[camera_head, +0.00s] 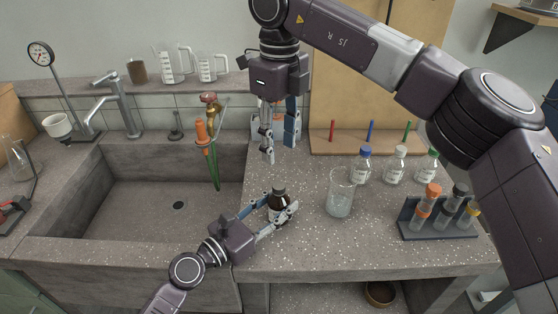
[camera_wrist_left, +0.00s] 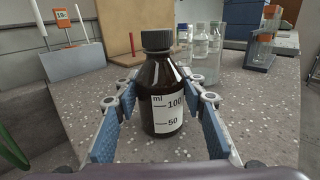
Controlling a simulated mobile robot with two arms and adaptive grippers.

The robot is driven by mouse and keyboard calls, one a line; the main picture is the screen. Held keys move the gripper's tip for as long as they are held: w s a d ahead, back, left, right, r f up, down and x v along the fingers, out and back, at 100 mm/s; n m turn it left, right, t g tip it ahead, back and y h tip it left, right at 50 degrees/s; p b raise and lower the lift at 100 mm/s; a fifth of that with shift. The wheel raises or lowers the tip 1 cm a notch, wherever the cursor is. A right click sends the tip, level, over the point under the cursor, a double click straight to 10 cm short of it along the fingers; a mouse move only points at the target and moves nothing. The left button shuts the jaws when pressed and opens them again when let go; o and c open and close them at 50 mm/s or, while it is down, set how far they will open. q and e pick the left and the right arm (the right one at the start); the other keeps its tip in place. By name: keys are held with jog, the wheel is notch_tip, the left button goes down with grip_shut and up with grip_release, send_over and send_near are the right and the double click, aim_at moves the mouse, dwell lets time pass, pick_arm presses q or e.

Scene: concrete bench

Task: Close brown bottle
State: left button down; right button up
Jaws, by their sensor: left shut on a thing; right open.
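A small brown bottle (camera_head: 279,208) with a white scale label stands upright on the bench, right of the sink. In the left wrist view the brown bottle (camera_wrist_left: 165,90) sits between the blue finger pads, with a black ribbed cap (camera_wrist_left: 156,39) on its neck. I cannot tell how tight the cap is. My left gripper (camera_head: 281,209) is shut on the bottle's body from the front. My right gripper (camera_head: 279,146) is open and empty, pointing down above and behind the bottle, apart from the cap.
A glass beaker (camera_head: 340,197) stands right of the bottle. Clear bottles with blue (camera_head: 361,168), white (camera_head: 396,168) and green (camera_head: 427,168) caps stand behind it. A dark tube rack (camera_head: 438,226) is farther right. The sink (camera_head: 135,212) opens at left.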

jog(key=shift+r, duration=0.75)
pick_arm(q)
jog(key=c, duration=1.2)
grip_release()
jog(key=shift+o, duration=0.2)
jog(key=v, duration=1.2)
pick_arm(e)
jog(key=shift+f, duration=0.1)
